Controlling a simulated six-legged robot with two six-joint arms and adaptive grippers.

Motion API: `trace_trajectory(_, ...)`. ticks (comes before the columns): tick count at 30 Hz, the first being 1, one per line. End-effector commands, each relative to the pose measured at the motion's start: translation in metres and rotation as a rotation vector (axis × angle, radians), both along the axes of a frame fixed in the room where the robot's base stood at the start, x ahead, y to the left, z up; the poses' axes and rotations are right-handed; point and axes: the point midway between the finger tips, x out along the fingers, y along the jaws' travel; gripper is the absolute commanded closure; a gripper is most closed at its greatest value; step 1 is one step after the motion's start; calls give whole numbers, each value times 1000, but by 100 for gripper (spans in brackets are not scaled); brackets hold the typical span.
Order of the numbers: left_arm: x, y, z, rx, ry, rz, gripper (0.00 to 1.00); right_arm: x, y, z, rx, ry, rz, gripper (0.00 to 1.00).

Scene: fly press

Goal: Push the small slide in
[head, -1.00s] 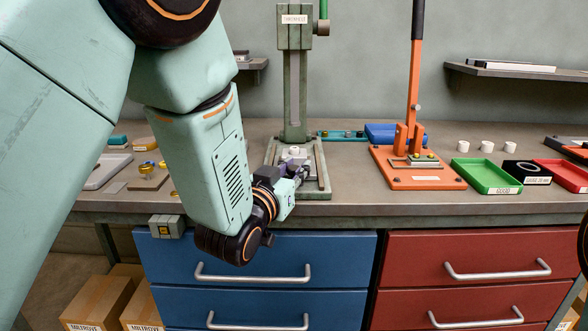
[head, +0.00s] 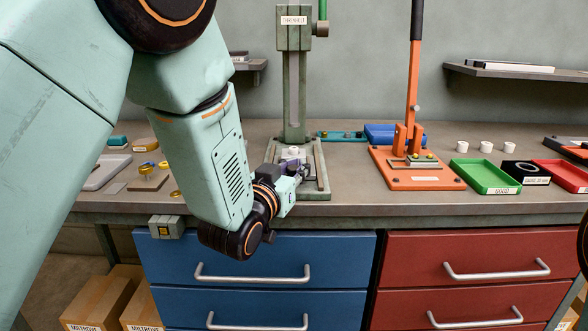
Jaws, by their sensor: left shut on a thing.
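The green fly press (head: 294,75) stands at the back of the bench, with its flat base (head: 322,185) reaching toward the front edge. A small white round part (head: 291,152) sits on the base below the column. My left gripper (head: 303,172) is over the front of the base, in front of the white part. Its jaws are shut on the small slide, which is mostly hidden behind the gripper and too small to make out. My right gripper is not in view.
An orange lever press (head: 410,170) stands to the right. Beyond it are a green tray (head: 486,176), a red tray (head: 563,175) and white cups (head: 486,147). Drawers (head: 255,260) are below.

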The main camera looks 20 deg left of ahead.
Motion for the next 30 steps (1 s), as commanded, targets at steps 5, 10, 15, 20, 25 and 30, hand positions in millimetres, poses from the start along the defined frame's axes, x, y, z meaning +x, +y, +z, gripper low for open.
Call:
trace_trajectory(5, 20, 9, 1, -5, -3, 8, 100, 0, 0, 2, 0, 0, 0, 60)
trace_trajectory(10, 25, 11, 0, -3, -1, 10, 100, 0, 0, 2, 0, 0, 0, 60)
trace_trajectory(15, 24, 11, 0, -4, 0, 11, 100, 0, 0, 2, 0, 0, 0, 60)
trace_trajectory(20, 24, 11, 0, -4, 0, 11, 72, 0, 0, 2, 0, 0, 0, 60)
trace_trajectory(25, 24, 10, 0, -3, -1, 8, 57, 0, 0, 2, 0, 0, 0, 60)
trace_trajectory(30, 24, 9, 0, -2, -2, 6, 54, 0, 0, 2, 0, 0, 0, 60)
